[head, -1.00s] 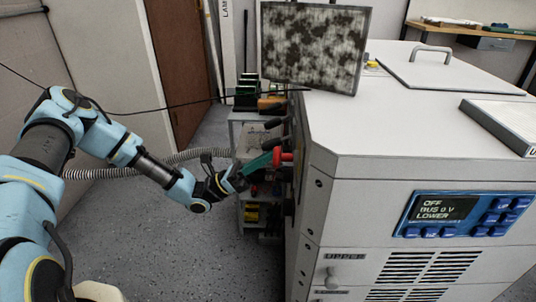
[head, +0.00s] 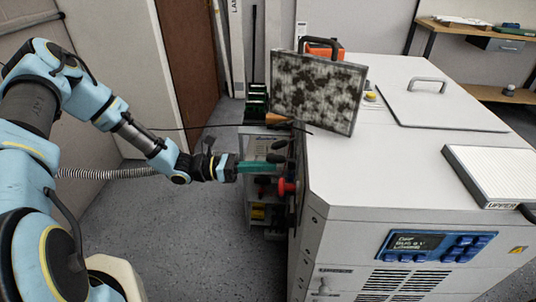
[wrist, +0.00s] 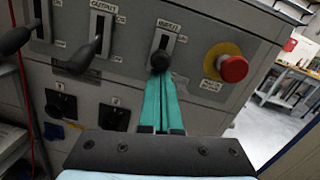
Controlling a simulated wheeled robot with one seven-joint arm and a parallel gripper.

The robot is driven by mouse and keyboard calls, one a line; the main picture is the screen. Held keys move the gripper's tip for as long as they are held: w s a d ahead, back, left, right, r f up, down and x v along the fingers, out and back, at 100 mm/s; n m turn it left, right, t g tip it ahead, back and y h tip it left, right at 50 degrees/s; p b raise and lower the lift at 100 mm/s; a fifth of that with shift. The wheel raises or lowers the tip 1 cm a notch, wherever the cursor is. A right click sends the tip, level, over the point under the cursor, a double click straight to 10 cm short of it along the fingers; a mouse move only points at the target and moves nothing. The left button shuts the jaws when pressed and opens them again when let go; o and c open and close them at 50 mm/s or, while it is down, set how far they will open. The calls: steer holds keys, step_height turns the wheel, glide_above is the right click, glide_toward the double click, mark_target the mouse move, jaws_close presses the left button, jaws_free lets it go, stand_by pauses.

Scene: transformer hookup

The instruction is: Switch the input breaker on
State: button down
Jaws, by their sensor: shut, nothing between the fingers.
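The input breaker (wrist: 161,58) is under the word INPUT in the wrist view. Its black knobbed handle points down, with the knob below its slot. My gripper (wrist: 160,82) has teal fingers pressed together, with nothing between them. The fingertips are right at or just under the knob; I cannot tell whether they touch it. In the head view my gripper (head: 277,168) reaches the left side of the grey cabinet (head: 345,190), where the input handle is hard to make out. The cabinet display (head: 414,242) seems to read OFF, BUS 0 V.
A red emergency stop button (wrist: 233,68) sticks out just right of the input breaker. The output breaker handle (wrist: 84,58) and another black handle (wrist: 18,38) stand out to the left. A dirty filter panel (head: 318,92) stands on the cabinet top. Open floor (head: 185,240) lies left of the cabinet.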

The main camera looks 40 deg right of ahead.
step_height(320, 180, up, 3)
steer(key=t+y+p, duration=0.2)
steer(key=p, duration=0.2)
steer(key=shift+f, duration=0.1)
steer(key=shift+p, duration=0.45)
steer(key=b, duration=0.4)
glide_toward(268, 157)
step_height(268, 157, down, 3)
steer(key=w+a, duration=0.1)
steer(key=a, duration=0.1)
steer(key=shift+a, duration=0.2)
